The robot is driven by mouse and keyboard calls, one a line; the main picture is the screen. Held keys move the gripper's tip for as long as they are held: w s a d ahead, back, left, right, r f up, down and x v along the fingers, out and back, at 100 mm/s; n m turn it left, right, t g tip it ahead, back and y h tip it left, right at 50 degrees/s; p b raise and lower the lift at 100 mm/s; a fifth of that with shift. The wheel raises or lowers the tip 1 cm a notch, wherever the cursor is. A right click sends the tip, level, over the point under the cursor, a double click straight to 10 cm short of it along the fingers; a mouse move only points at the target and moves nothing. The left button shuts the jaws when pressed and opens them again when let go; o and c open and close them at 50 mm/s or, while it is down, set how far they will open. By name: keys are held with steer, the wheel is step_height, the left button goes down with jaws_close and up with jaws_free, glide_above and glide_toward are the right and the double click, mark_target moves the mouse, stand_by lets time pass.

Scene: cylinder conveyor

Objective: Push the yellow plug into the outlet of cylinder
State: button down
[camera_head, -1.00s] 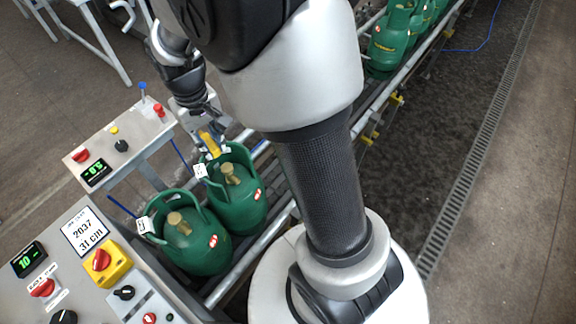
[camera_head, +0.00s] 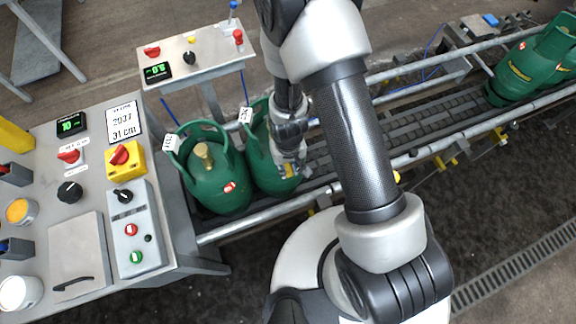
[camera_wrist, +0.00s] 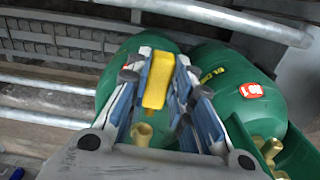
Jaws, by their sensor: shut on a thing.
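My gripper (camera_wrist: 160,85) is shut on the yellow plug (camera_wrist: 156,80), which sits between its blue-padded fingers. In the head view my gripper (camera_head: 287,168) is over the right one of two near green cylinders (camera_head: 257,160), and a bit of the yellow plug (camera_head: 290,171) shows. In the wrist view that cylinder (camera_wrist: 125,70) lies behind the fingers. Its brass outlet (camera_wrist: 142,134) shows between the fingers, apart from the plug in the picture; the depth gap cannot be told. In the head view my arm hides this outlet.
A second green cylinder (camera_head: 222,190) with a brass valve (camera_head: 203,153) stands close on the left. Conveyor rails (camera_head: 430,140) run alongside. A control panel (camera_head: 80,200) and a small button stand (camera_head: 195,52) are near. More cylinders (camera_head: 530,65) stand far right.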

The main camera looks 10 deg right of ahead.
stand_by(0.4)
steer(key=shift+w+a+r, duration=0.1)
steer(key=shift+w+a, duration=0.1)
steer(key=shift+w, duration=0.9)
steer(key=shift+w+a, duration=0.2)
steer(key=shift+w, duration=0.5)
steer(key=shift+w+a, duration=0.15)
steer(key=shift+w, duration=0.5)
stand_by(0.9)
steer(key=c, duration=1.3)
jaws_free()
steer(key=shift+c, duration=0.2)
step_height(320, 180, up, 12)
